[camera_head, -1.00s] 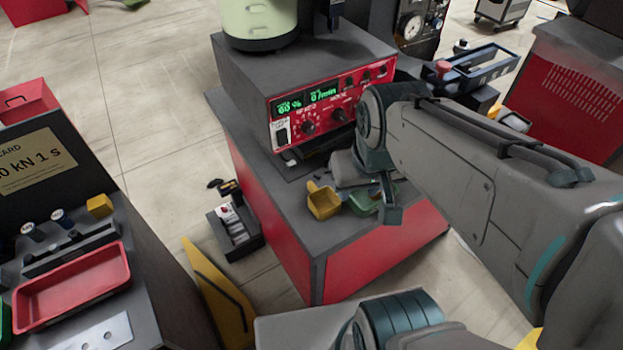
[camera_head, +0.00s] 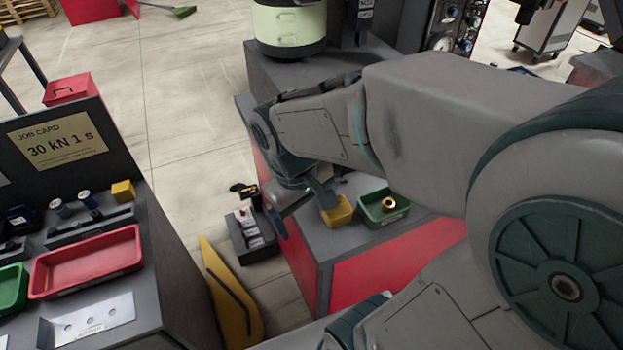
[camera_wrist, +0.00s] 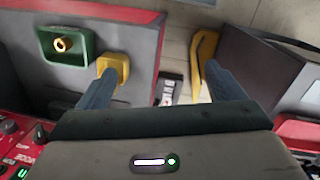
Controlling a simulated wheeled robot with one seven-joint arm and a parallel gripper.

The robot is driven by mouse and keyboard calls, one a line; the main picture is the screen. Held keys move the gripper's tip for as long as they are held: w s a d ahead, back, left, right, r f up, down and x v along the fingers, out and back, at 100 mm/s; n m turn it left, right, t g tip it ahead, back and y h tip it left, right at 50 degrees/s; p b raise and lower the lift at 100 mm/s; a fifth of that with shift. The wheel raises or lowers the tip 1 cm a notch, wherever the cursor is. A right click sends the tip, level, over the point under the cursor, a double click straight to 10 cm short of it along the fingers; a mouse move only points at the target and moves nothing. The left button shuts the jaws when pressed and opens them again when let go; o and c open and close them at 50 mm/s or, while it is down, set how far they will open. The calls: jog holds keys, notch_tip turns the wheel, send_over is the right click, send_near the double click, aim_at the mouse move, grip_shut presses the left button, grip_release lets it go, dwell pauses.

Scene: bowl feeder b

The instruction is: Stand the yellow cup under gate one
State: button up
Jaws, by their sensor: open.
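The yellow cup (camera_head: 338,211) stands on the grey top of the red-sided bench, left of a green tray (camera_head: 366,217) that holds a brass ring-like part (camera_head: 389,204). In the wrist view the cup (camera_wrist: 116,66) lies just past the tip of the left finger, partly covered by it. My gripper (camera_head: 298,207) is open and empty, to the left of the cup; its fingers are spread wide in the wrist view (camera_wrist: 160,86), with the cup not between them. Gate one cannot be made out; my arm hides the feeder's front.
The pale green bowl feeder (camera_head: 289,30) stands at the back of the bench. A dark floor box (camera_head: 252,240) and a yellow stand (camera_head: 228,295) are left of the bench. The left workbench holds a red tray (camera_head: 88,262), a yellow block (camera_head: 122,191) and a job card.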

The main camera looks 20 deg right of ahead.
jog(key=w+a+f+n+t+h+b, duration=0.1)
jog(key=w+a+f+n+h+b, duration=0.3)
jog(key=f+n+h, duration=0.45)
jog(key=w+a+f+n+h+b, duration=0.1)
jog(key=w+f+n+h, duration=0.4)
jog(key=f+n+h, duration=0.4)
jog(key=d, duration=0.2)
jog(key=d+m, duration=0.1)
jog(key=d, duration=0.2)
jog(key=d+f+m+y, duration=0.1)
jog(key=d, duration=0.1)
jog(key=shift+w+d+f+p, duration=0.1)
jog(key=shift+w+d+p, duration=0.2)
jog(key=shift+p, duration=0.1)
jog(key=d, duration=0.3)
jog(key=w+d+p, duration=0.1)
jog(key=shift+d+r, duration=0.3)
jog(key=shift+r, duration=0.1)
jog(key=shift+d, duration=0.35)
jog(key=c, duration=1.3)
